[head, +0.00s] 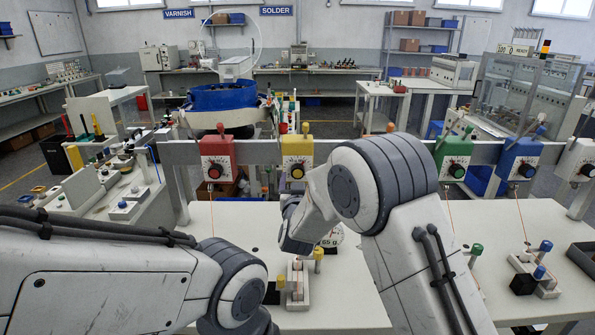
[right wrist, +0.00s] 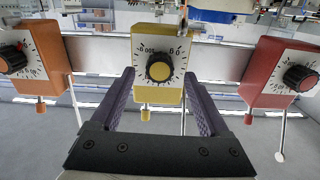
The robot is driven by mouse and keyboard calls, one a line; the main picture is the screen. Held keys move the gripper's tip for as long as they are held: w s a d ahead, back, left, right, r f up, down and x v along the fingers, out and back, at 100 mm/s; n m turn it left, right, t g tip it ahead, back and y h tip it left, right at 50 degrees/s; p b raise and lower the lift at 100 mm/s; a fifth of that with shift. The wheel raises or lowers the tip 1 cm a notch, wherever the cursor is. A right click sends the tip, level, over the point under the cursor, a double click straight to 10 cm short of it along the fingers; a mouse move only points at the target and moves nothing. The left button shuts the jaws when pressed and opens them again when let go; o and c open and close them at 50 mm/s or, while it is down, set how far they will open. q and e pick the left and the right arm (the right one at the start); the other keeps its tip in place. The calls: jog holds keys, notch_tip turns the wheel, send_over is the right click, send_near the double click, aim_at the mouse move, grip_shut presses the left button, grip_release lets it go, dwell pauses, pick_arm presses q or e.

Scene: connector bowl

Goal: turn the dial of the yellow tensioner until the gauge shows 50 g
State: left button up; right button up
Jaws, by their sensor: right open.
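The yellow tensioner (head: 293,155) hangs on the grey rail between the red one and my right arm in the head view. It has a yellow dial on a white scale. In the right wrist view its yellow dial (right wrist: 159,70) lies between the two purple fingers of my open right gripper (right wrist: 161,78); I cannot tell whether they touch it. In the head view the right wrist is below the tensioner, and the fingers are hard to make out.
The red tensioner (head: 217,158) is a neighbour; the orange one (right wrist: 25,65) shows in the wrist view. Green (head: 454,158) and blue (head: 521,160) ones hang farther right. A yellow-topped post (head: 318,256) stands on the white table by my right wrist.

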aim_at(298, 171)
jog(key=shift+w, duration=1.25)
grip_shut()
jog(key=n, duration=0.3)
jog(key=shift+b, duration=0.4)
jog(key=shift+n, duration=2.5)
jog(key=shift+a, duration=0.1)
